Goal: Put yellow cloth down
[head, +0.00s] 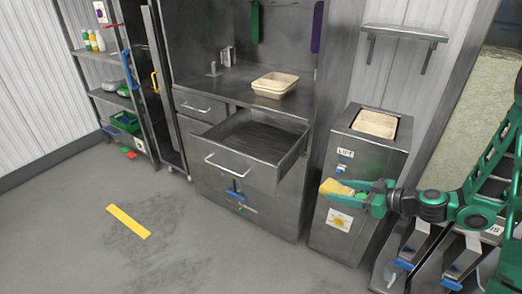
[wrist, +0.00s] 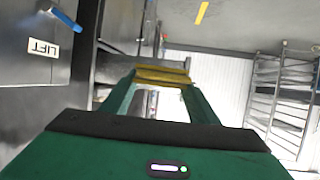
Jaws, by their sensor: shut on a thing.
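The yellow cloth (head: 334,187) is between the fingertips of my green gripper (head: 352,193), in front of the steel cabinet marked LIFT. It is held in the air, clear of any surface I can see. In the wrist view the cloth (wrist: 162,74) spans the gap between the two fingertips, looking like a folded flat strip. My gripper is shut on it. Part of the cloth is hidden by the fingers.
An open, seemingly empty drawer (head: 250,138) juts out left of my gripper. Tan containers (head: 275,82) stand on the steel counter. The LIFT cabinet (head: 360,150) holds tan trays (head: 375,123). A stocked rack (head: 110,98) stands at far left.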

